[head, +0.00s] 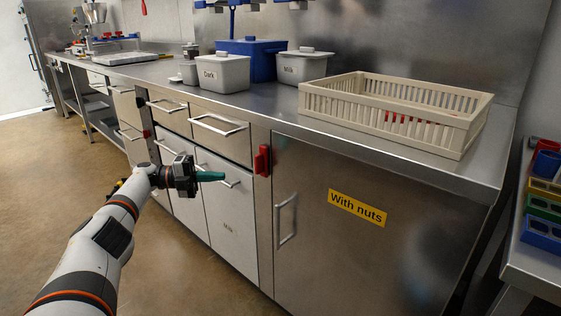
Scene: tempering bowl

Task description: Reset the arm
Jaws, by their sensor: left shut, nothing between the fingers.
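My left arm comes in from the lower left and reaches toward the cabinet fronts. My left gripper (212,176) has green fingers, is shut and holds nothing. It appears in front of the drawer and door fronts below the counter; the gap to them is hard to judge. My right arm and gripper are not in the view.
A steel counter (400,160) bears a cream slatted crate (392,139), a "Dark" tub (222,73), a "Milk" tub (303,66) and a blue tub (262,62). Below are a "With nuts" door (350,255) and a red handle (262,160). Open floor (35,185) lies left.

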